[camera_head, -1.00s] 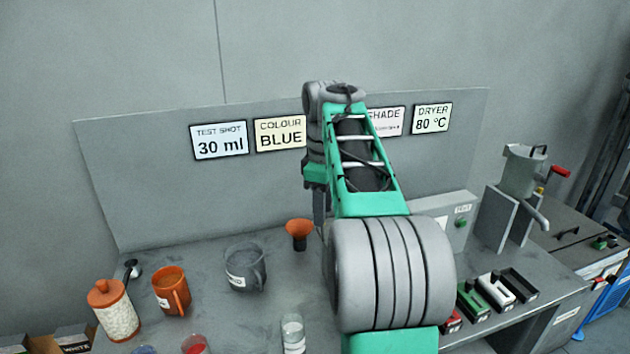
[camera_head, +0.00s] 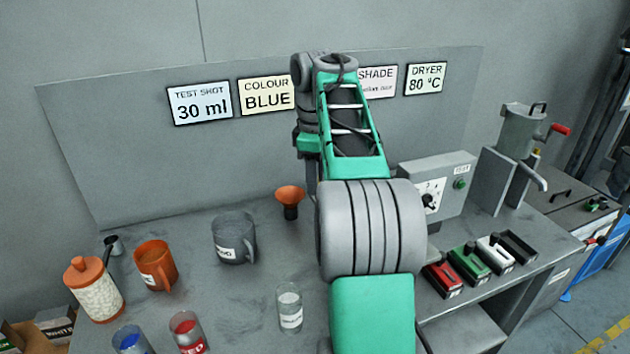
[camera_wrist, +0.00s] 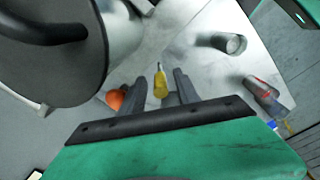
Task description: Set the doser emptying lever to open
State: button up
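In the wrist view a yellow grip (camera_wrist: 160,82), probably the emptying lever, shows between the two fingers of my gripper (camera_wrist: 158,85), with gaps on both sides. My gripper is open and empty; its distance from the yellow grip is hard to judge. A large grey cylinder with a dark handle (camera_wrist: 65,60), likely the doser, fills the upper left, close to the camera. I cannot tell how the yellow grip joins it. In the head view my own arm hides this spot and the fingers.
An orange funnel (camera_head: 290,198) and a grey mug (camera_head: 234,238) stand left of my arm. A clear beaker (camera_head: 290,308) and a red cup (camera_head: 188,332) are nearer. A dial box (camera_head: 440,178) and a hopper with a red-handled crank (camera_head: 522,130) stand right.

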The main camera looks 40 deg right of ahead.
jog(key=shift+c, duration=0.6)
grip_shut()
dwell(0.7)
